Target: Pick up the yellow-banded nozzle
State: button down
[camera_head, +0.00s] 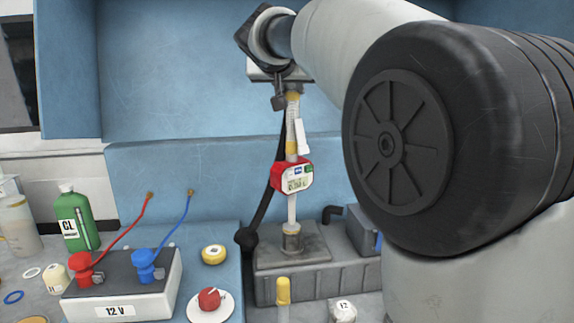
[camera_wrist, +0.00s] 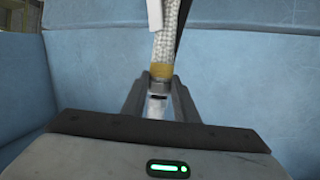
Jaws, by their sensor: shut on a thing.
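The yellow-banded nozzle's upper end (camera_head: 293,98) shows in the head view, with a yellow band near the top of a pale, upright braided length. In the wrist view the yellow band (camera_wrist: 161,71) sits just beyond my fingertips. My gripper (camera_head: 279,98) points down over this top end and is shut on it. In the wrist view both fingers (camera_wrist: 158,98) press a grey collar just short of the band. Below, a white tag (camera_head: 301,137), a second yellow band and a red meter (camera_head: 292,177) line up above a grey socket (camera_head: 292,240). Whether the nozzle is clear of the socket cannot be told.
A 12 V box (camera_head: 122,290) with red and blue leads, a green bottle (camera_head: 73,220), a yellow cap (camera_head: 214,254) and a red knob (camera_head: 210,299) stand left. Blue panels close off the back. My arm hides the right side.

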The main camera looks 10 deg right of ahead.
jog(key=shift+r, duration=0.1)
notch_tip(320, 180, up, 10)
jog(key=p, duration=0.4)
jog(key=shift+s, duration=0.1)
